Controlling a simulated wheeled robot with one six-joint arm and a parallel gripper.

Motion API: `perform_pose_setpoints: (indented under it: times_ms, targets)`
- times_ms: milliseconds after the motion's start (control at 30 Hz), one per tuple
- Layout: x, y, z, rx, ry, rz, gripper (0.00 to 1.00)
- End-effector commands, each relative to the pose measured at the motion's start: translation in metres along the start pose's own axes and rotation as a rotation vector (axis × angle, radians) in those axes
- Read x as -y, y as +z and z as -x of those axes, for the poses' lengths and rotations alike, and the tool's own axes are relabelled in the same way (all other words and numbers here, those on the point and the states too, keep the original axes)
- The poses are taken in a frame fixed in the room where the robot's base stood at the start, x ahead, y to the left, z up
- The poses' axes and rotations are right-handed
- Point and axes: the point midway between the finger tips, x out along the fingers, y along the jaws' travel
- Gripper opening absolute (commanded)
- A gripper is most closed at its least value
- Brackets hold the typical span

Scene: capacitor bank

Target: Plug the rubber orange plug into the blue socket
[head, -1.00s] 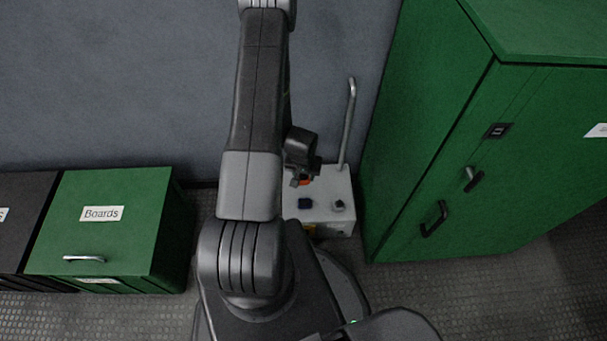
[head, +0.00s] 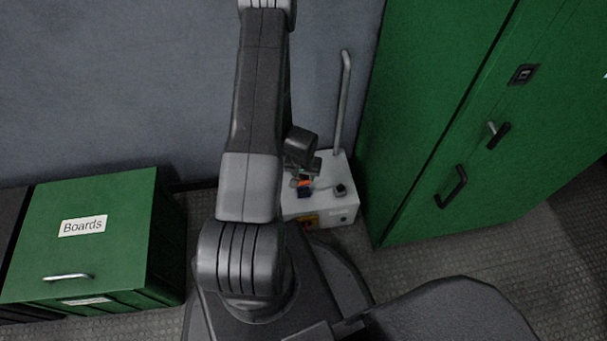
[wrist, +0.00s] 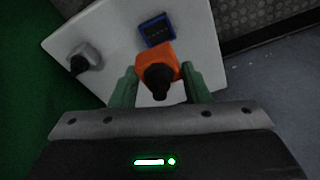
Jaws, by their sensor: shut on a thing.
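The orange plug (wrist: 160,62), with a black end facing the camera, sits between the two green fingers of my gripper (wrist: 165,86), which is shut on it. The plug also shows as a small orange patch in the head view (head: 304,183), under my gripper (head: 303,178). The blue socket (wrist: 157,30) is on top of a white box (wrist: 115,22). In the wrist view it lies just beyond the plug and its near edge meets the plug's outline. In the head view the blue socket (head: 304,193) is right below the plug. I cannot tell the height gap between them.
A grey fitting with a black knob (wrist: 83,60) stands on the box left of the plug. A grey upright bar (head: 343,100) rises behind the box. A green cabinet (head: 440,120) stands close on the right, a green Boards bin (head: 100,215) on the left.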

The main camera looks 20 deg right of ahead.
Motion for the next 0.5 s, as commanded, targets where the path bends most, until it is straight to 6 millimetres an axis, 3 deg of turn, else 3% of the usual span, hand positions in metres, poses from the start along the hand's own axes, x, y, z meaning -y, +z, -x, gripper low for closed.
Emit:
perform_pose_setpoints:
  times_ms: [500]
  targets:
    - [-0.001, 0.007, -0.042, 0.0, 0.0, -0.001, 0.19]
